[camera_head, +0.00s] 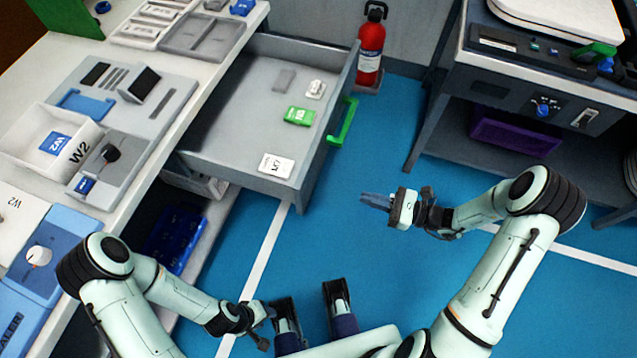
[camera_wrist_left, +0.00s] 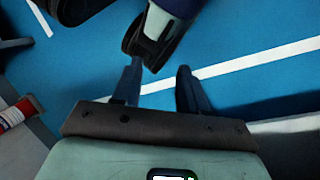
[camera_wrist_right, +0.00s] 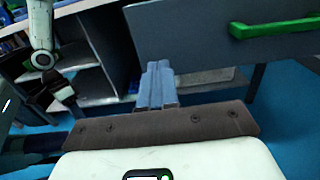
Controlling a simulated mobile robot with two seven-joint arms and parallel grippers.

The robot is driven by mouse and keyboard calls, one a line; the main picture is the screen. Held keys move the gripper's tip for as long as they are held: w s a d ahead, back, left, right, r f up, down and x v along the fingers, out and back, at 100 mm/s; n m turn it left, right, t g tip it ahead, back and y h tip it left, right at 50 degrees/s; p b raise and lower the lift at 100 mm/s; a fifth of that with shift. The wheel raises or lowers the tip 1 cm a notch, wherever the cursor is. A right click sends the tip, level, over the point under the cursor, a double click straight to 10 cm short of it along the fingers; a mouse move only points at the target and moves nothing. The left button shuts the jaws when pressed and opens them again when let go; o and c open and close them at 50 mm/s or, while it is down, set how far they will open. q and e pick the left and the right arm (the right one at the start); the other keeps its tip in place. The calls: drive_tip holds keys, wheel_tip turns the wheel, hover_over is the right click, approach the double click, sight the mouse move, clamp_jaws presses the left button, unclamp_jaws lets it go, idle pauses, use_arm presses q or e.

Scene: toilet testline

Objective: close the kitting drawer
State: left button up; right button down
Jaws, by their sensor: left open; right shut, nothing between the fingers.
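The kitting drawer (camera_head: 240,125) is a grey drawer pulled out from under the left workbench. Its front panel carries a green handle (camera_head: 343,122), which also shows in the right wrist view (camera_wrist_right: 275,27). A few small items lie inside the drawer. My right gripper (camera_head: 364,200) is shut and empty, to the right of the drawer's near front corner and apart from it. In the right wrist view its closed fingers (camera_wrist_right: 157,84) appear below the grey front panel (camera_wrist_right: 190,40). My left gripper (camera_wrist_left: 158,80) is open and empty above the floor, away from the drawer.
A red fire extinguisher (camera_head: 371,47) stands by the wall just beyond the drawer's handle. A dark bench (camera_head: 520,75) with a purple crate (camera_head: 515,138) on its shelf is at the right. Blue floor (camera_head: 385,150) lies clear between the drawer and that bench.

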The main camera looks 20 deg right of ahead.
sight(309, 181)
use_arm(q)
drive_tip(key=shift+w+a+f+t+b, duration=0.2)
drive_tip(key=shift+w+f+b, duration=0.15)
drive_tip(key=shift+w+f, duration=0.15)
drive_tip(key=shift+w+a+f+t+b, duration=0.2)
drive_tip(key=shift+w+f+b, duration=0.2)
drive_tip(key=shift+w, duration=0.1)
use_arm(e)
drive_tip(key=x, duration=1.3)
drive_tip(key=shift+w+a+r, duration=0.1)
drive_tip(key=shift+w+a, duration=0.05)
drive_tip(key=shift+a, duration=0.2)
